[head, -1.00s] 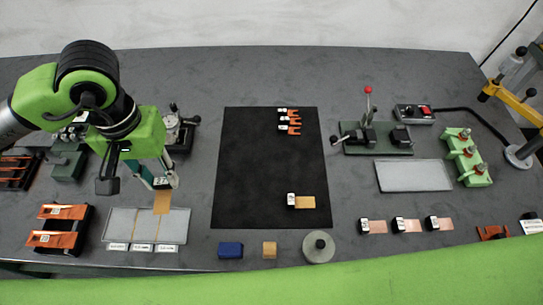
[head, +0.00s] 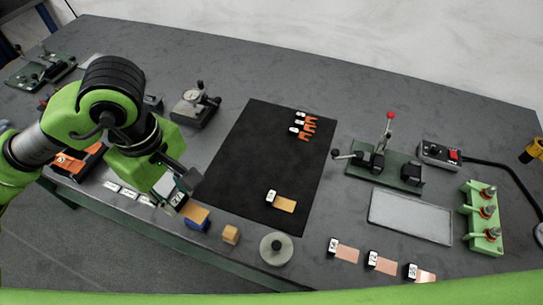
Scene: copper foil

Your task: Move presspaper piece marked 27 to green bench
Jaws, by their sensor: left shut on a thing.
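My left gripper (head: 180,190) is shut on the presspaper piece (head: 196,216), a flat tan piece with a white-faced block label on it. The label's marking is hard to read now. The gripper holds the piece above the front part of the dark table (head: 255,90), between the black mat and the front edge, with the piece's tan end over a blue block (head: 196,226). My right gripper is not in view.
A black mat (head: 245,150) holds another labelled tan piece (head: 285,204) and several orange pieces (head: 308,127). A wooden block (head: 231,234) and a round grey weight (head: 276,248) stand near the front edge. A grey tray (head: 410,216) and green fixture (head: 484,215) are at right.

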